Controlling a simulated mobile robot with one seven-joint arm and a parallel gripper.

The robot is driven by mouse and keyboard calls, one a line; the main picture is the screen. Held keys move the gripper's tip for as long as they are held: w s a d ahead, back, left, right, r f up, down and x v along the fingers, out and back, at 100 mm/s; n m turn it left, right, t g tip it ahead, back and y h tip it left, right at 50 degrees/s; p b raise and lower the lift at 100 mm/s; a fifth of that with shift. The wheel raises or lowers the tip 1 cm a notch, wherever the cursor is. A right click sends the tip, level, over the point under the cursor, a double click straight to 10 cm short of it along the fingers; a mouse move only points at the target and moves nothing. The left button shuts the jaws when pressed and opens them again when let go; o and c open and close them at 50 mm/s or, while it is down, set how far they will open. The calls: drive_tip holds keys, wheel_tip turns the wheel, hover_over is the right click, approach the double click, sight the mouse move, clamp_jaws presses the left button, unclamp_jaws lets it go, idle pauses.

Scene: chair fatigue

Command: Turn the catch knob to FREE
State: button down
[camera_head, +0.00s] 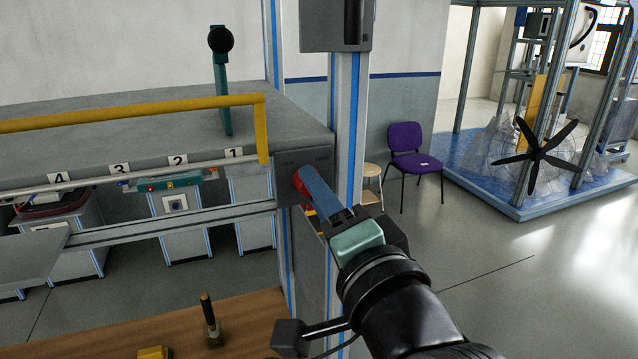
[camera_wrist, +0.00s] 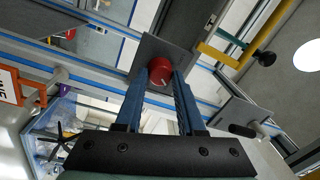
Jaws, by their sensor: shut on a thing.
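The red catch knob (camera_head: 301,183) sits on the end face of the grey bench housing, below and right of the number 1 label. In the wrist view the knob (camera_wrist: 158,68) is round, on a dark square plate (camera_wrist: 146,50), with a small pale mark near its lower edge. My gripper (camera_head: 312,188) reaches it from the lower right. Its two blue fingers (camera_wrist: 161,78) are shut on the knob, one on each side. Two small labels above the knob are too faint to read, so I cannot tell which way it points.
A yellow rail (camera_head: 130,109) and a green lever with a black ball (camera_head: 221,40) stand above the housing. A grey post (camera_head: 347,120) rises close behind my gripper. A wooden table (camera_head: 250,325) with a dark-handled tool lies below. Open floor (camera_head: 480,265) is at right.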

drive_tip(key=shift+m+p, duration=0.3)
drive_tip(key=shift+m, duration=0.7)
drive_tip(key=c, duration=0.5)
unclamp_jaws()
drive_tip(key=p+v, duration=0.7)
drive_tip(key=v, duration=0.6)
drive_tip(key=shift+a+r, duration=0.1)
drive_tip(key=shift+a, duration=0.1)
